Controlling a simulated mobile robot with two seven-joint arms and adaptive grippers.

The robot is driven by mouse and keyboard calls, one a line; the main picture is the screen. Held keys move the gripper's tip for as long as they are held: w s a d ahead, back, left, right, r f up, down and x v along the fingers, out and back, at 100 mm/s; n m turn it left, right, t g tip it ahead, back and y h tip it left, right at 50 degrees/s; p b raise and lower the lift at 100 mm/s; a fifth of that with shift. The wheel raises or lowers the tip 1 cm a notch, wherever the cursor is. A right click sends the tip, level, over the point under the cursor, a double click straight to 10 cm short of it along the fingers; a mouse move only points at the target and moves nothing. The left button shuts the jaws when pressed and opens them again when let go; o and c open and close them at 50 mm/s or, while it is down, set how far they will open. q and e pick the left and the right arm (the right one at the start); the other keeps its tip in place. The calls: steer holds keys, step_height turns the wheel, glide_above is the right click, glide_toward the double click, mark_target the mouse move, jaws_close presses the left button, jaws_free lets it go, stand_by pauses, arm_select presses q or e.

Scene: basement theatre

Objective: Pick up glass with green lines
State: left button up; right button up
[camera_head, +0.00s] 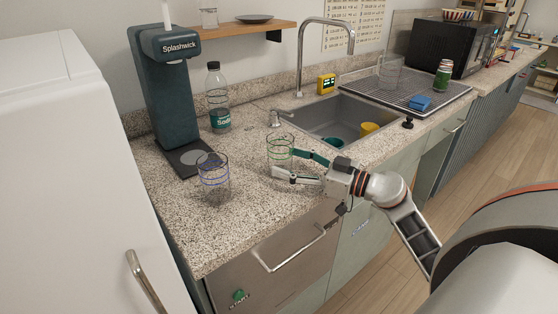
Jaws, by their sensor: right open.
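The glass with green lines (280,147) stands upright on the speckled counter, left of the sink. My right gripper (279,163) comes in from the right, with its fingers pointing left. It is open, with one finger at the glass's right side and the other low in front of the glass. I cannot tell whether either finger touches it. A similar glass with blue lines (213,172) stands to the left, nearer the counter's front edge. My left gripper is not in view.
A dark soda dispenser (163,90) and a bottle (217,98) stand behind the glasses. The sink (345,118) holds a yellow cup (369,129) and a teal item. The counter (243,217) is clear in front of the green-lined glass.

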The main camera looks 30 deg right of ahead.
mark_target(290, 161)
steer(key=shift+x, duration=1.2)
steer(key=shift+w, duration=0.45)
steer(key=c, duration=1.4)
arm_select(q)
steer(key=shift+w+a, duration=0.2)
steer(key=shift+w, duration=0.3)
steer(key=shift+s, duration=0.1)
arm_select(e)
steer(key=shift+r, duration=0.1)
